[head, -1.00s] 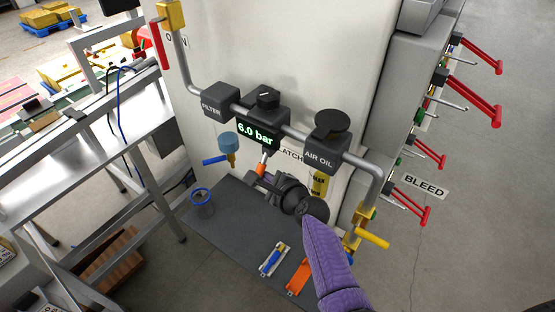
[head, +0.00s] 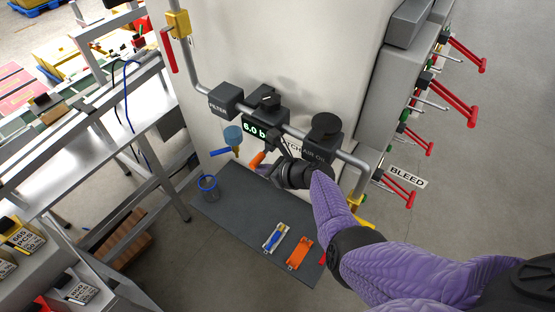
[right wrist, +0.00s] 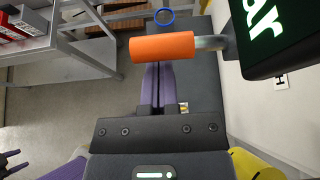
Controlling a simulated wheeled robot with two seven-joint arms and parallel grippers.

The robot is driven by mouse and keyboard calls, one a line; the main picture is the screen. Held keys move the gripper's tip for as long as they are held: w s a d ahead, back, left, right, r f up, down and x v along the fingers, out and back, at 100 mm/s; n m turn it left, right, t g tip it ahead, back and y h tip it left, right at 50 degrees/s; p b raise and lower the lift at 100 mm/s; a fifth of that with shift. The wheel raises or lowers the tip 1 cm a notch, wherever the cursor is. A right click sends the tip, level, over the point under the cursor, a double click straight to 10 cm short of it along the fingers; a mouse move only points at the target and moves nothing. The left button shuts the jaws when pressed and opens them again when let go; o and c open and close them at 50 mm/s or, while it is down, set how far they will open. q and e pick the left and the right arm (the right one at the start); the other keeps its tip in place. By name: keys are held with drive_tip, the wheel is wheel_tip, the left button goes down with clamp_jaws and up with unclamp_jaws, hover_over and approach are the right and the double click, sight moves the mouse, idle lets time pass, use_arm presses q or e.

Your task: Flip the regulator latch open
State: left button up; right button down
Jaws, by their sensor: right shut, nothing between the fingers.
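The regulator (head: 266,104) sits mid-pipe with a dark knob and a green pressure display, which my right arm partly covers. Its latch has an orange grip (head: 256,160) that hangs below the display. In the right wrist view the orange grip (right wrist: 163,47) lies crosswise on a short metal stem, just beyond my fingertips. My right gripper (head: 277,147) is shut and empty, close beside the latch. Its purple fingers also show together in the right wrist view (right wrist: 157,68). I cannot tell whether they touch the grip.
The filter block (head: 226,98) and the air oil block (head: 322,136) flank the regulator. Below are a grey mat (head: 236,219), a blue-rimmed cup (head: 208,187) and an orange tool (head: 299,252). A metal bench stands left.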

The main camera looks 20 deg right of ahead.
drive_tip(key=shift+r+y, duration=0.2)
drive_tip(key=shift+y, duration=0.1)
idle(0.5)
